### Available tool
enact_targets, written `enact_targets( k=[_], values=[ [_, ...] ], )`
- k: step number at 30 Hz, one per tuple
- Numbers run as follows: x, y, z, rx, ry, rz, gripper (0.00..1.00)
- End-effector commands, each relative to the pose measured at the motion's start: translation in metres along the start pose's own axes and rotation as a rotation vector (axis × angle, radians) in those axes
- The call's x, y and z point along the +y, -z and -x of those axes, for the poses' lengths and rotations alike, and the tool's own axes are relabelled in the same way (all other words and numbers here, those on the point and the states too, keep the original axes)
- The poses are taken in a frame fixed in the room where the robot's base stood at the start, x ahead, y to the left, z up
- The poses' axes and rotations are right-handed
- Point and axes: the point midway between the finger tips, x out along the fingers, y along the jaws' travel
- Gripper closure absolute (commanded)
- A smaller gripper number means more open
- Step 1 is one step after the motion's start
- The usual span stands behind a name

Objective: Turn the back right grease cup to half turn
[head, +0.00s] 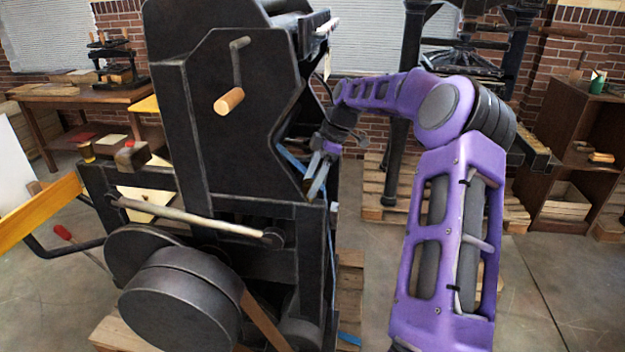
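The large black press (240,130) fills the left and middle of the head view. My gripper (317,174) is at the end of my purple arm, at the press's right side. Its grey fingers point down, close to the edge of the black frame. It is small here, and I cannot tell whether the fingers are apart or touch anything. I cannot make out the back right grease cup; the frame may hide it.
A crank with a wooden handle (229,101) sticks out of the press's side. A pale rod (195,219) and a big flywheel (180,308) are below it. A wooden pallet (378,208) lies behind my arm. A brown shelf (580,150) stands at the right.

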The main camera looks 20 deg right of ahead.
Motion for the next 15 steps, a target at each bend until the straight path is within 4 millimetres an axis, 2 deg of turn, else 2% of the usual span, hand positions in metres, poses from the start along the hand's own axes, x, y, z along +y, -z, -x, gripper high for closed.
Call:
enact_targets(
  k=[1, 2, 13, 15],
  values=[
    [0.0, 0.0, 0.0001, 0.0, 0.0, 0.0, 0.27],
    [0.0, -0.0001, 0.0002, 0.0, 0.0, 0.0, 0.32],
    [-0.0001, -0.0002, 0.0004, 0.0, 0.0, 0.0, 0.99],
    [-0.0001, -0.0002, 0.0005, 0.0, 0.0, 0.0, 1.0]
  ],
)
